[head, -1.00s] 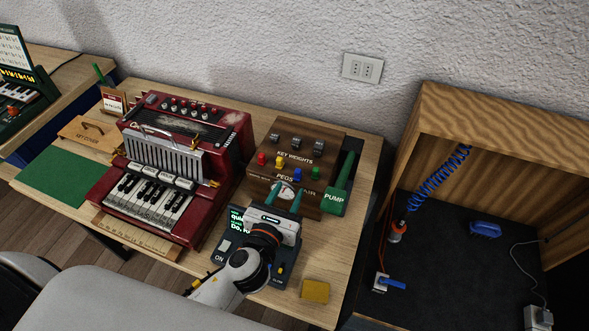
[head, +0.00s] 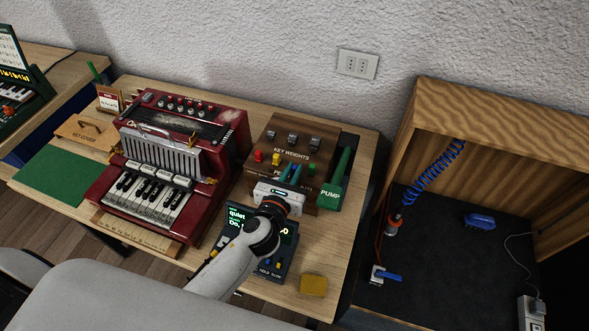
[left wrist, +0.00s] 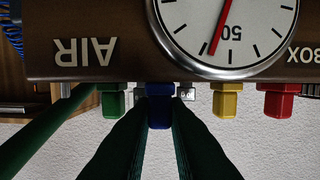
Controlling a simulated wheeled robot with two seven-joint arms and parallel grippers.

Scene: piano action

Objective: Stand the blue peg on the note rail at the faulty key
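My left gripper (head: 290,174) is at the wooden box with the pegs. In the left wrist view, which is upside down, its dark green fingers (left wrist: 160,125) flank the blue peg (left wrist: 160,105) on both sides and appear closed on it. The peg still sits in the row on the box; in the head view the gripper mostly hides it. The red accordion (head: 185,165) with its piano keys (head: 148,198) stands left of the box. A pale wooden strip with marks (head: 135,232), perhaps the note rail, lies along the keys' front. My right gripper is not seen.
Red (left wrist: 280,100), yellow (left wrist: 227,100) and green (left wrist: 112,100) pegs stand beside the blue one. A round gauge (left wrist: 225,25) is on the box. A green pump handle (head: 342,175), a screen unit (head: 272,262) partly hidden by my arm, and a yellow block (head: 313,285) are nearby.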

